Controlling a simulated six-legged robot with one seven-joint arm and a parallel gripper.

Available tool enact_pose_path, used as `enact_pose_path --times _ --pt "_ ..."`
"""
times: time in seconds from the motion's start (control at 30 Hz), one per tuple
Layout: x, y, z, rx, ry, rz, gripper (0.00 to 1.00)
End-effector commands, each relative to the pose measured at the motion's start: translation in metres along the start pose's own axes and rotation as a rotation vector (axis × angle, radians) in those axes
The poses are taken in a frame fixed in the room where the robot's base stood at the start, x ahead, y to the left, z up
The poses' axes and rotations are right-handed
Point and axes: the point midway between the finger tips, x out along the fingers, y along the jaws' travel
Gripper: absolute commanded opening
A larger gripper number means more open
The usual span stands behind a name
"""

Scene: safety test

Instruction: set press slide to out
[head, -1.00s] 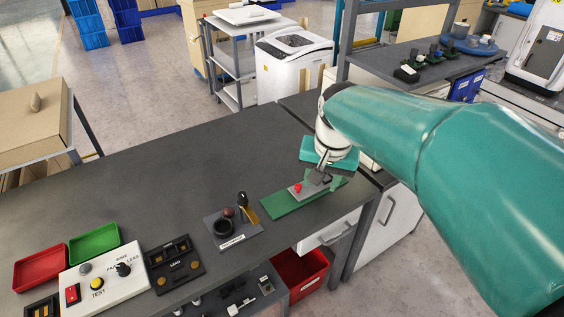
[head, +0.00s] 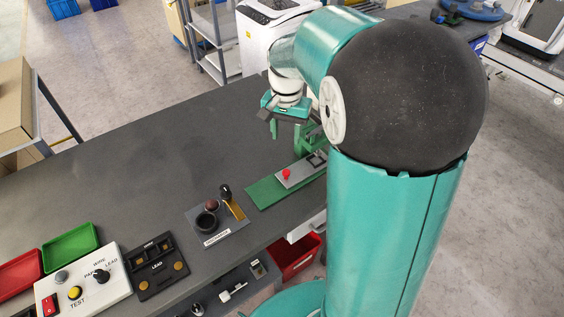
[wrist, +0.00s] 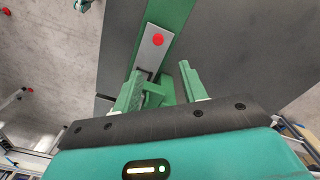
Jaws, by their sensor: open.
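The press has a long green base (head: 262,194) at the bench's right edge and a green upright frame (head: 306,138). Its grey slide plate (head: 296,177) lies along the base and carries a red knob (head: 286,174). In the wrist view the slide plate (wrist: 150,55), red knob (wrist: 157,40) and green base (wrist: 176,15) lie ahead of the fingers. My gripper (wrist: 158,85) is open, with part of the green press frame (wrist: 160,95) showing between its fingers. In the head view my gripper (head: 273,124) is beyond the press frame, clear of the knob. Contact with the frame cannot be told.
A grey fixture (head: 217,225) with a black-handled lever stands left of the press. Further left are a black LEAD block (head: 157,267), a white test panel (head: 84,286), and green (head: 70,243) and red (head: 20,270) trays. The bench's middle (head: 130,170) is clear.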

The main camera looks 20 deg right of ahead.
Motion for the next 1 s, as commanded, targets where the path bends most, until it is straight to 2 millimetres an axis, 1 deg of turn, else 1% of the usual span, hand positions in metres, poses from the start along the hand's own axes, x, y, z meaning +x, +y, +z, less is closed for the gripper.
enact_pose_path --times 0.17,0.6,0.7,0.83,1.0 --pt "0.020 0.004 0.004 0.003 -0.004 0.002 0.43" --pt "0.106 0.004 0.003 0.000 -0.004 0.002 0.43" --pt "0.121 0.004 0.002 -0.002 -0.003 0.002 0.43" --pt "0.132 0.003 0.001 -0.002 -0.001 0.001 0.43" --pt "0.136 0.002 0.000 -0.002 0.000 -0.001 0.43"
